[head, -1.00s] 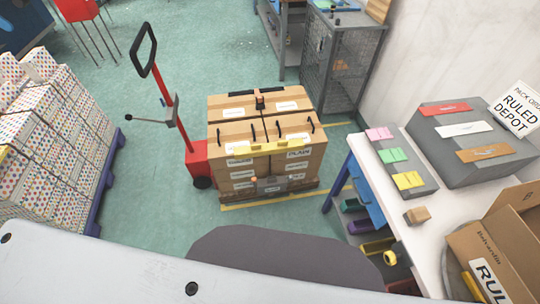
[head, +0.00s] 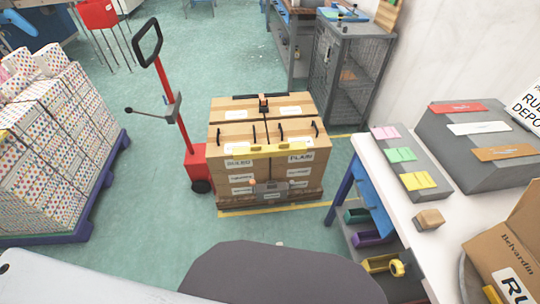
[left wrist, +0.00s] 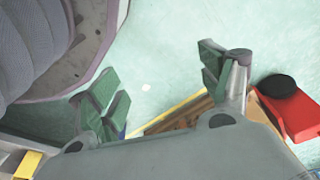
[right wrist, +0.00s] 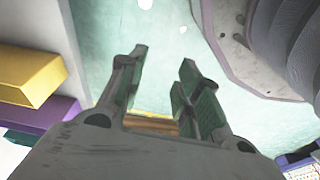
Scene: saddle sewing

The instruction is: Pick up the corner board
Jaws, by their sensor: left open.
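A yellow strip (head: 270,151), which looks like the corner board, lies along the top front edge of the strapped carton stack (head: 238,186) in the head view. My left gripper (left wrist: 157,82) shows in the left wrist view with its green-padded fingers wide apart and nothing between them. My right gripper (right wrist: 162,68) shows in the right wrist view with its fingers apart over the floor and nothing between them. Neither gripper shows in the head view. Neither wrist view clearly shows the strip, so its distance from the grippers cannot be told.
A red pallet jack (head: 198,164) stands left of the stack. A dotted carton pile (head: 50,160) on a blue pallet (head: 100,192) is at far left. A white bench (head: 385,163) at right carries a grey box (head: 475,146) and an open carton (head: 510,248). Green floor separates them.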

